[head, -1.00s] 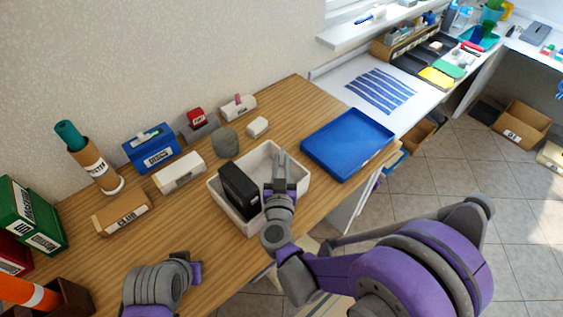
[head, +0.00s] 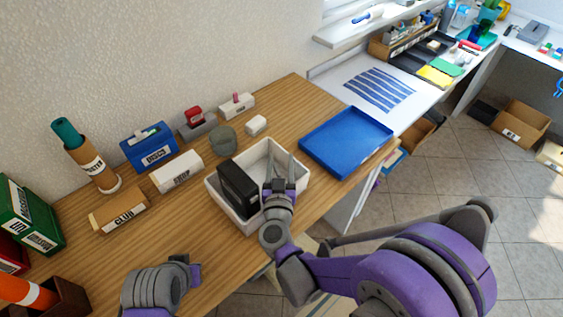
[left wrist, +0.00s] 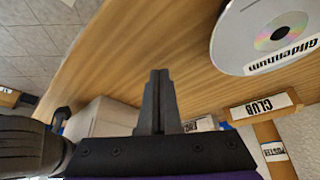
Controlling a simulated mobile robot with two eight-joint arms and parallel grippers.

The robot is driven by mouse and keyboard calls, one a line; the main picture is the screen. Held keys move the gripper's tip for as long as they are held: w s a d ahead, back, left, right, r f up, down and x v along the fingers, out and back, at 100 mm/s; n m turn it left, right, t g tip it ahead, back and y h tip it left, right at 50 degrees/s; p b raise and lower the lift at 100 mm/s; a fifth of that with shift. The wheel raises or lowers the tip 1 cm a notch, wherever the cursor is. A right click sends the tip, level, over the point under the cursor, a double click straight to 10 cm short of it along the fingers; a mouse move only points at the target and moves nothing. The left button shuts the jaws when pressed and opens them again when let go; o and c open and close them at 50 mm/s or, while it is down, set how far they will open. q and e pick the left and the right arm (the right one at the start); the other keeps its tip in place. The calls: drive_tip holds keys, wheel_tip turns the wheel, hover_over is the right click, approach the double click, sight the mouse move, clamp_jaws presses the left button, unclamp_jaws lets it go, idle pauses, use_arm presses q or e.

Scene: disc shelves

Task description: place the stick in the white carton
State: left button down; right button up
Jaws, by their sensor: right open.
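The white carton (head: 214,192) is an open white box near the front edge of the wooden table in the head view. A black box-shaped item (head: 238,188) stands inside its left part. My right gripper (head: 279,165) is over the right part of the carton, with its fingers spread and nothing visible between them. I cannot make out the stick; the right hand covers part of the carton's inside. My left gripper (left wrist: 158,88) has its fingers together in the left wrist view, with nothing visible between them. In the head view the left arm is at the bottom left.
A blue tray (head: 347,167) lies right of the carton. Labelled boxes stand along the wall, including a CLUB box (head: 118,210) and a blue box (head: 150,158). A disc (left wrist: 268,36) shows in the left wrist view. Bare table lies left of the carton.

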use_arm(q)
drive_tip(key=shift+w+r+p, duration=0.15)
drive_tip(key=shift+r+p, duration=0.3)
drive_tip(key=shift+p, duration=0.1)
use_arm(e)
drive_tip(key=shift+a+r, duration=0.1)
drive_tip(key=shift+a, duration=0.1)
use_arm(q)
drive_tip(key=shift+w+r, duration=0.15)
drive_tip(key=shift+w, duration=0.05)
use_arm(e)
drive_tip(key=shift+s+a+r, duration=0.1)
drive_tip(key=shift+s+r, duration=0.05)
drive_tip(key=shift+s, duration=0.1)
use_arm(q)
drive_tip(key=shift+s+f+b, duration=0.1)
drive_tip(key=shift+f+b, duration=0.45)
drive_tip(key=shift+f, duration=0.2)
use_arm(e)
drive_tip(key=s+a, duration=0.1)
drive_tip(key=s, duration=1)
drive_tip(key=shift+r, duration=0.35)
